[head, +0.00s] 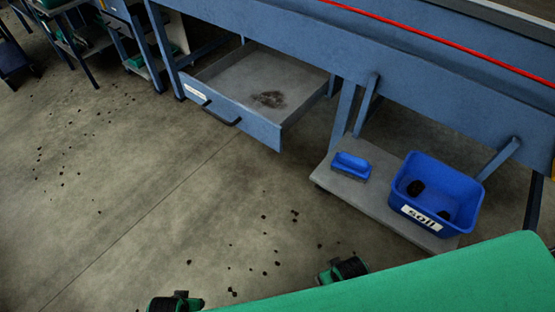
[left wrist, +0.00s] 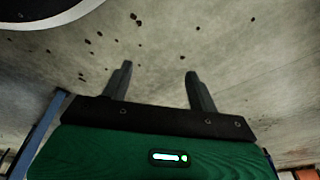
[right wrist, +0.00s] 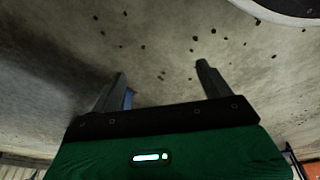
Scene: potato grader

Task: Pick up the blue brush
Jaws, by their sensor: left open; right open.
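The blue brush (head: 351,166) lies on a low grey platform (head: 372,200) under the blue machine frame, left of the blue bin. Its blue back faces up, with a thin strip of bristles showing below. My left gripper (left wrist: 158,72) is open and empty, with bare floor beyond its fingers. My right gripper (right wrist: 161,72) is also open and empty over floor. Neither wrist view shows the brush. In the head view, green and black parts of my arms show at the bottom edge, apart from the brush; the fingers cannot be made out there.
A blue bin (head: 465,190) labelled "soil" with dark lumps inside stands right of the brush. An open drawer (head: 225,115) with a dark dirt patch sticks out at the upper middle. A machine leg (head: 344,112) rises behind the brush. Dark clods are scattered over otherwise open floor.

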